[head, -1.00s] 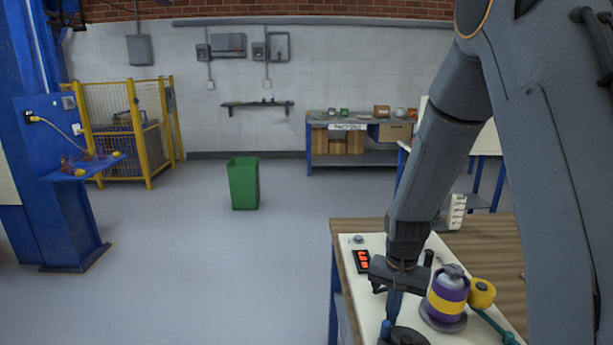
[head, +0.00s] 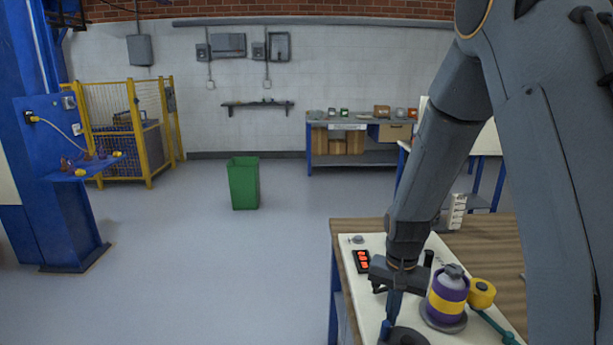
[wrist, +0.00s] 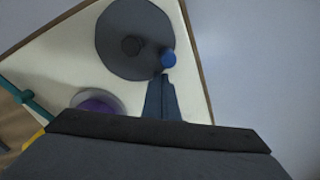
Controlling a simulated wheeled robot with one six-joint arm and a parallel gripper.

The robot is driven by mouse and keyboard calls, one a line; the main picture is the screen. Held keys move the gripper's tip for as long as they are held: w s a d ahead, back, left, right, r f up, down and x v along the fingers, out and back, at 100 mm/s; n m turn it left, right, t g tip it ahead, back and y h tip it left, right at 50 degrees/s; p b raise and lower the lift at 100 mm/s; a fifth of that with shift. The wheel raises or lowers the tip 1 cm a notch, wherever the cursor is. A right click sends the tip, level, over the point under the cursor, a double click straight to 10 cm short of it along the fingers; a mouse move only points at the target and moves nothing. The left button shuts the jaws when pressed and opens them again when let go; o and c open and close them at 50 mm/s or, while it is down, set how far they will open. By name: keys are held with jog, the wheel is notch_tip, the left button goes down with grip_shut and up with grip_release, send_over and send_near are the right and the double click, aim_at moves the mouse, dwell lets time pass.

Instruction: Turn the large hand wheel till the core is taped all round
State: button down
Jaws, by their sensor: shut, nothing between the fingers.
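The large hand wheel is a dark grey disc (wrist: 120,45) with a dark hub and a blue knob (wrist: 168,59) near its rim. In the head view only part of the wheel (head: 408,337) shows at the bottom edge, with the blue knob (head: 386,328) at its left. My gripper (wrist: 163,76) is shut and empty, pointing down with its fingertips at the blue knob; I cannot tell if they touch it. The purple core (head: 447,294) with a yellow band of tape stands upright on a grey round base. A yellow tape roll (head: 481,293) is beside it.
The white board (head: 352,280) carries a small display with red digits (head: 362,261) and a teal arm (head: 496,328). It lies on a wooden table (head: 372,226). A white object (head: 457,212) stands behind on the table. The floor to the left is clear around a green bin (head: 243,183).

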aim_at(383, 322)
dwell(0.3)
jog(key=shift+s+a+p, duration=0.65)
jog(key=shift+s+a, duration=0.4)
jog(key=shift+a, duration=0.1)
jog(key=shift+s+a+p, duration=0.35)
jog(key=shift+s+a, duration=0.05)
jog(key=shift+s, duration=0.15)
jog(key=shift+s+a, duration=0.1)
jog(key=shift+s, duration=0.05)
jog(key=shift+s+a+p, duration=0.2)
jog(key=shift+s+p, duration=0.15)
jog(key=shift+s, duration=0.2)
